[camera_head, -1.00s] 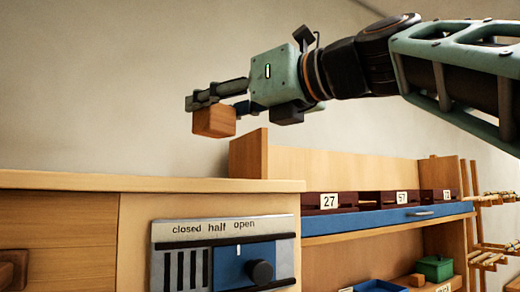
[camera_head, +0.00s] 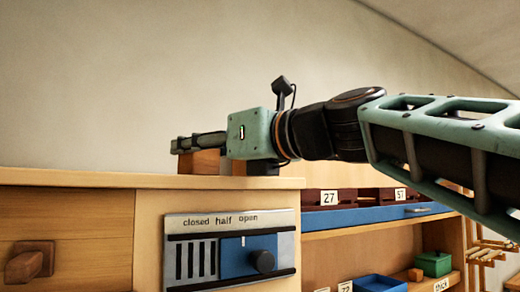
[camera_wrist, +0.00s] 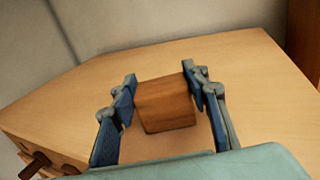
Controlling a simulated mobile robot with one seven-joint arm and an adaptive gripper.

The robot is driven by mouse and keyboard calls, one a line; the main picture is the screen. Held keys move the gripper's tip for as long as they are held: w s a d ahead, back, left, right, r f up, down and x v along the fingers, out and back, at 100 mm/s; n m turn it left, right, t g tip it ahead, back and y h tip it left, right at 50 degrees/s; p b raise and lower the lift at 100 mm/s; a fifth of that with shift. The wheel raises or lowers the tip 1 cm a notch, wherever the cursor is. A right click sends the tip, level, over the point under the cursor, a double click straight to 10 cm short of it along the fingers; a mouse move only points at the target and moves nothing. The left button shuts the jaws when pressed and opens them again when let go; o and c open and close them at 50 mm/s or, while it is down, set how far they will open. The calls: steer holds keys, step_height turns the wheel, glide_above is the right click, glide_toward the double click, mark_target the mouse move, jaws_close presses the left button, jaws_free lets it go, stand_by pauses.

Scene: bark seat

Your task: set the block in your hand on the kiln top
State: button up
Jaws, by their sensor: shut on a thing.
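My gripper (camera_head: 182,146) is shut on a wooden block (camera_head: 201,162), low over the kiln top (camera_head: 90,179). In the wrist view, the brown block (camera_wrist: 166,106) sits between the two blue-grey fingers of my gripper (camera_wrist: 160,80), with the pale wooden kiln top (camera_wrist: 235,75) beneath and around it. The block looks roughly upright. In the head view its lower edge meets the line of the top's edge, so I cannot tell whether it touches the surface.
The kiln front has a vent panel (camera_head: 230,250) marked closed, half, open, with a dark knob. A wooden handle (camera_head: 28,262) is at left. A shelf with numbered dark red bins (camera_head: 330,198) stands at right. The top around the block looks clear.

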steer(key=o, duration=1.2)
steer(key=shift+s+d, duration=0.1)
steer(key=shift+d, duration=0.05)
steer(key=b+v, duration=0.2)
steer(key=v, duration=0.9)
steer(key=shift+s+d, duration=0.25)
steer(key=shift+d, duration=0.05)
